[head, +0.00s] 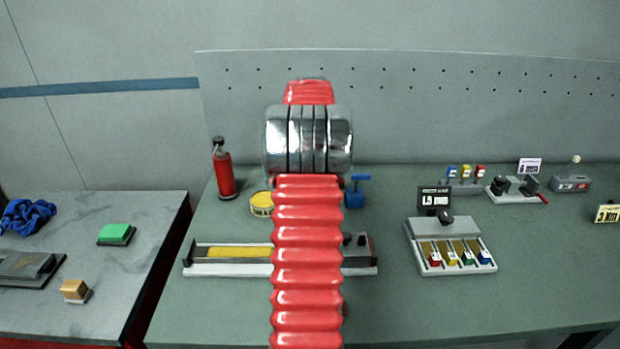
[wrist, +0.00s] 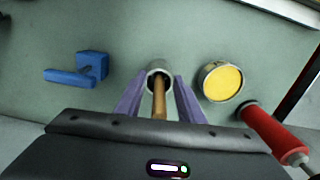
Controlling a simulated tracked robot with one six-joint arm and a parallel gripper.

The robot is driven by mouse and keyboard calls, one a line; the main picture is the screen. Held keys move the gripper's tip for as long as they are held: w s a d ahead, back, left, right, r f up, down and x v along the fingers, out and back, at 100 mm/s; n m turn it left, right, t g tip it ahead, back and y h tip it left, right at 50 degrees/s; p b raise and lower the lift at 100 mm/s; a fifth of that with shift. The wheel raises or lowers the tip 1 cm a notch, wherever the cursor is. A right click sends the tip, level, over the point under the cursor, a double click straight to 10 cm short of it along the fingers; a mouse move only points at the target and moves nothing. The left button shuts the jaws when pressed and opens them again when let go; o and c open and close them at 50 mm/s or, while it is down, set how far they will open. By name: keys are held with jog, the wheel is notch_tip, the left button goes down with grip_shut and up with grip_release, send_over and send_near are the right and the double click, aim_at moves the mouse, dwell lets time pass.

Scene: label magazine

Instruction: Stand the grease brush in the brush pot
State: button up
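The grease brush (wrist: 160,98) shows in the wrist view as a brown wooden handle between my two purple fingers. Its far end goes into the mouth of the brush pot (wrist: 151,69), a small pale grey cylinder on the bench. The bristles are hidden. My gripper (wrist: 160,76) is open; its fingers stand apart on either side of the handle, with a gap on each side. The fingertips are close to the pot's rim; I cannot tell whether they touch it. In the head view my red-sleeved arm hides brush, pot and fingers.
A yellow tin (wrist: 221,82) stands right of the pot in the wrist view, with a red bottle (wrist: 272,128) beyond it. A blue fixture (wrist: 90,67) is at left. In the head view, a long tray with a yellow strip (head: 240,253) lies in front.

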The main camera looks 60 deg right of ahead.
notch_tip(320, 180, up, 14)
jog(key=shift+f, duration=0.15)
dwell(0.7)
jog(key=shift+d, duration=0.1)
dwell(1.4)
